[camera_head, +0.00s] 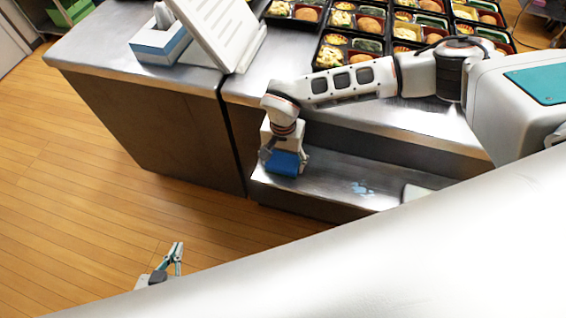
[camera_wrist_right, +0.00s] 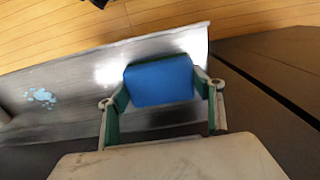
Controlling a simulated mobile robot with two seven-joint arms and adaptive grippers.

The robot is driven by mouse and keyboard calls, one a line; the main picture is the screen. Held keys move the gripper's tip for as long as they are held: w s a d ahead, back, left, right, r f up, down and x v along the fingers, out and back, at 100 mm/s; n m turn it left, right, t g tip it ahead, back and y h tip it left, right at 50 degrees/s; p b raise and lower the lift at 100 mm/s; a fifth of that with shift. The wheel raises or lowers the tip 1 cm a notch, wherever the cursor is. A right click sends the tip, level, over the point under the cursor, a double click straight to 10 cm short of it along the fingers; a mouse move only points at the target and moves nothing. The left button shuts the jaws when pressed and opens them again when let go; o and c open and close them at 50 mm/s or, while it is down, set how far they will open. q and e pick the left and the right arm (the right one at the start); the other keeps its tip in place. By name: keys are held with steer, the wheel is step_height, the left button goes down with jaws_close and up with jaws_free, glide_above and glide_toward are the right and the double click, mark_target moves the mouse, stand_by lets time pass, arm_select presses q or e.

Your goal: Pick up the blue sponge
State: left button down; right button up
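The blue sponge (camera_head: 281,163) is at the left end of the low metal shelf. My right gripper (camera_head: 284,156) reaches down over it, one finger on each side. In the right wrist view the sponge (camera_wrist_right: 159,80) lies between the two fingertips of my right gripper (camera_wrist_right: 161,82), very close to both. Whether the fingers press on it is not clear, nor whether it rests on the shelf or hangs just above. My left gripper (camera_head: 176,247) is low over the wooden floor at the lower left, apart from the sponge. Nothing shows in it, and its opening is unclear.
The metal shelf (camera_head: 330,180) sits below a steel counter (camera_head: 130,85). Several bento trays (camera_head: 348,50), a white slanted stand (camera_head: 215,32) and a blue-and-white box (camera_head: 158,45) are on the counter. Pale blue marks (camera_wrist_right: 41,96) lie on the shelf. The wooden floor (camera_head: 90,200) is clear at left.

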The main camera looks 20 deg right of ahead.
mark_target(283, 160)
steer(key=shift+c, duration=0.5)
steer(key=shift+r, duration=0.55)
step_height(283, 160, up, 19)
steer(key=p, duration=0.1)
steer(key=shift+o, duration=0.2)
steer(key=shift+c, duration=0.6)
